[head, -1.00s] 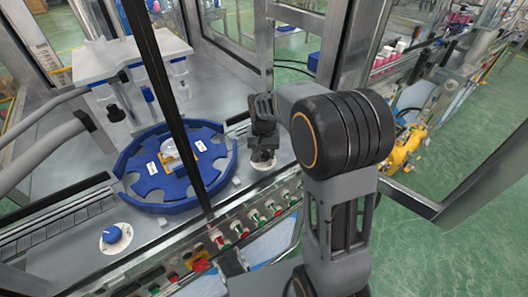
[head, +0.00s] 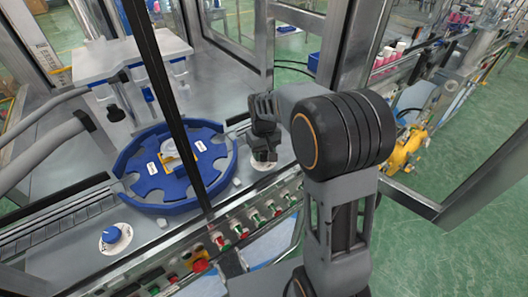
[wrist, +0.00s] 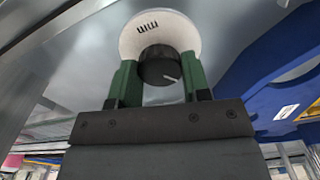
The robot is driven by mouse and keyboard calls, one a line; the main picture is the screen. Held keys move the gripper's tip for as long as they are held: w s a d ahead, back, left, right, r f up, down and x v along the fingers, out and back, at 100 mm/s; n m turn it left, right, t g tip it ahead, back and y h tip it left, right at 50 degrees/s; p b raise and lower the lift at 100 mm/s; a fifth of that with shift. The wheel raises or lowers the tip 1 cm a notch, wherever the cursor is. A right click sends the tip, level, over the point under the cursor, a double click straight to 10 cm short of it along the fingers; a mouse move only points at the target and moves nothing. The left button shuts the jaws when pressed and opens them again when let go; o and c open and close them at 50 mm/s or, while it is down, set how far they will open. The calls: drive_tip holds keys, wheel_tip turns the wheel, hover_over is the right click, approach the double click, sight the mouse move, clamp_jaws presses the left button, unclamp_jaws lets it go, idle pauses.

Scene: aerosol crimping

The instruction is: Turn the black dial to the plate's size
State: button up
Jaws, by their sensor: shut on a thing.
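The black dial (wrist: 158,66) sits on a round white scale disc (wrist: 160,32) in the wrist view. A pale pointer line on the dial points down and to the right in that view. A short dark marking shows on the disc, too unclear to read for sure. My gripper (wrist: 159,80) has its two green fingers on either side of the dial, shut on it. In the head view my gripper (head: 264,148) is over the white disc (head: 263,165), and it mostly hides the dial. The blue plate (head: 150,187) with rounded notches and white labels lies left of it.
A blue knob (head: 112,234) on a white disc stands at the front left. A row of coloured buttons (head: 243,232) runs along the front panel. A dark upright frame bar (head: 170,100) crosses in front of the plate. A white block machine (head: 130,58) stands behind.

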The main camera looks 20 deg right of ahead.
sight(263, 154)
drive_tip(key=o, duration=0.9)
drive_tip(key=shift+r, duration=0.1)
wheel_tip(263, 154, up, 14)
drive_tip(key=shift+f, duration=0.15)
idle(0.6)
